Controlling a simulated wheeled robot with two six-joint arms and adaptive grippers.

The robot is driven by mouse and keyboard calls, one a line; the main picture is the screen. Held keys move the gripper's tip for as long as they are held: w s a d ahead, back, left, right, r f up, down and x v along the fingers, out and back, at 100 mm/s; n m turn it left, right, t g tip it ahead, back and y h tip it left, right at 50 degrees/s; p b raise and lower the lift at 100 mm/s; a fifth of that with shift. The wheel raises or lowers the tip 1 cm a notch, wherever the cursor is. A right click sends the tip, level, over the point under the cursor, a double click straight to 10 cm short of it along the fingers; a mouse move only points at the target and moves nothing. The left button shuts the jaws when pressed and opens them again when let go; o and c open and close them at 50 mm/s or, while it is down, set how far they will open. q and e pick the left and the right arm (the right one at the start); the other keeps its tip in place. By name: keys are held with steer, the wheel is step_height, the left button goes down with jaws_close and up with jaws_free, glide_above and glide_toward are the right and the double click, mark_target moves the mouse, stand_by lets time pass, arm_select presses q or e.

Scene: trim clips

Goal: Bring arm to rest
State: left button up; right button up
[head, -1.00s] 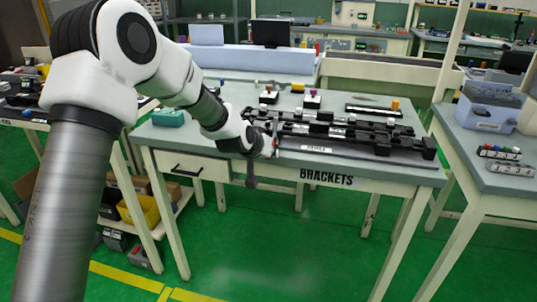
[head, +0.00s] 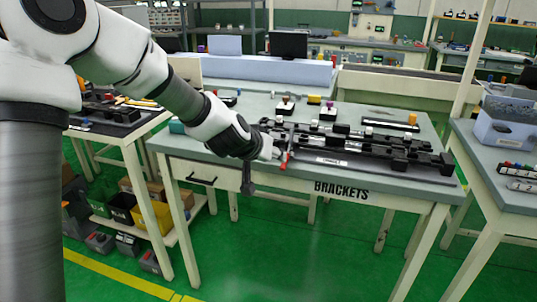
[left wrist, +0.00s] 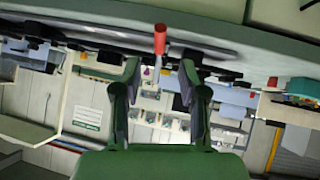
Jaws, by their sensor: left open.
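My left arm comes in from the left in the head view and reaches down to the front edge of the brackets table (head: 285,190). My left gripper (head: 270,152) is at that edge, beside the black rail assembly (head: 340,146). In the left wrist view, the two fingers of my left gripper (left wrist: 159,72) stand apart with nothing held between them. A red-ended handle (left wrist: 160,40) shows beyond the fingers; a red piece (head: 284,160) also shows close to the gripper in the head view. I cannot tell whether they touch. My right gripper is in neither view.
Small blocks with coloured tops, one purple (head: 285,99), stand at the back of the table. A blue-grey bin (head: 503,125) is on the right table. A side table (head: 115,127) stands at the left. Green floor (head: 300,265) in front is open.

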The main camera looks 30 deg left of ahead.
arm_select(q)
steer(key=shift+v, duration=1)
steer(key=s+d+f+m+g+p, duration=0.1)
steer(key=s+f+g+p, duration=0.3)
steer(key=f, duration=0.8)
steer(key=s+d+f+m+g+p, duration=0.1)
steer(key=s+d+f+g, duration=0.15)
steer(key=s+f, duration=0.65)
steer(key=s+d+f+g+p, duration=0.1)
steer(key=s+d+f+g, duration=0.1)
steer(key=s+f, duration=0.4)
steer(key=s+d+f+g+p, duration=0.1)
steer(key=s+f, duration=0.5)
steer(key=s, duration=0.9)
steer(key=shift+d+g+p, duration=0.35)
steer(key=shift+d+p, duration=0.15)
steer(key=shift+d, duration=0.45)
